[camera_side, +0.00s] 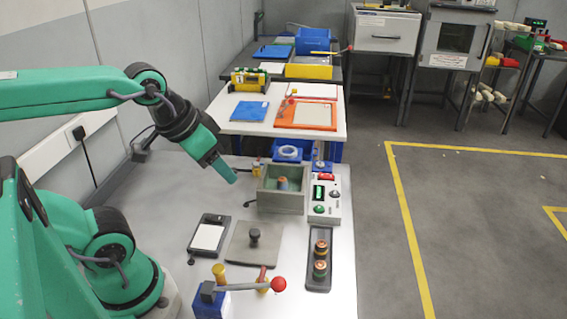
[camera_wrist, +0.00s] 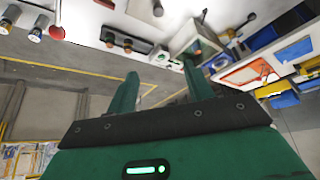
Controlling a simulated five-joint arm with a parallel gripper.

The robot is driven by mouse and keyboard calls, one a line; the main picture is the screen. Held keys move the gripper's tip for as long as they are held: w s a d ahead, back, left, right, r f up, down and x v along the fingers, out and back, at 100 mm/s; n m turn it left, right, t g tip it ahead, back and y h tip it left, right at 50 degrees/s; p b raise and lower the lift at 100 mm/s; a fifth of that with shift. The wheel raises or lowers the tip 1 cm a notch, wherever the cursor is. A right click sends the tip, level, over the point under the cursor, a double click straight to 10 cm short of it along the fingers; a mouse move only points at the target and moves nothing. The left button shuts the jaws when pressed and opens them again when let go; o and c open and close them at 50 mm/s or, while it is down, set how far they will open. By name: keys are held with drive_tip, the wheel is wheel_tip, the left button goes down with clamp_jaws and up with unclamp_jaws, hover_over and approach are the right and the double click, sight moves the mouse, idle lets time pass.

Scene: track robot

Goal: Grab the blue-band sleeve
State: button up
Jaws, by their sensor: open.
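A small sleeve with an orange-brown top and a blue band (camera_side: 283,184) stands inside a grey open-topped box (camera_side: 281,203). In the wrist view the box (camera_wrist: 183,40) is beyond the fingers, and an orange-brown spot inside it is too small to read clearly. My gripper (camera_side: 232,177) is in the air to the left of the box, tilted down to the right and apart from it. In the wrist view my gripper (camera_wrist: 162,86) has its two green fingers spread with nothing between them.
A dark tray (camera_side: 318,287) holds two other sleeves with orange and green parts. A white control box (camera_side: 324,199) stands right of the grey box. A square plate with a dark knob (camera_side: 254,236), a black-framed pad (camera_side: 208,238) and a red-ball lever (camera_side: 279,284) lie nearer.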

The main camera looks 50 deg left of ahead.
drive_tip(key=g, duration=0.5)
hover_over(282, 179)
drive_tip(key=f, duration=1.3)
drive_tip(key=shift+s+d, duration=0.2)
drive_tip(key=shift+w+a+f+g, duration=0.2)
drive_tip(key=shift+f+g, duration=0.1)
drive_tip(key=shift+f, duration=1.4)
drive_tip(key=shift+f, duration=0.1)
drive_tip(key=shift+f, duration=2.5)
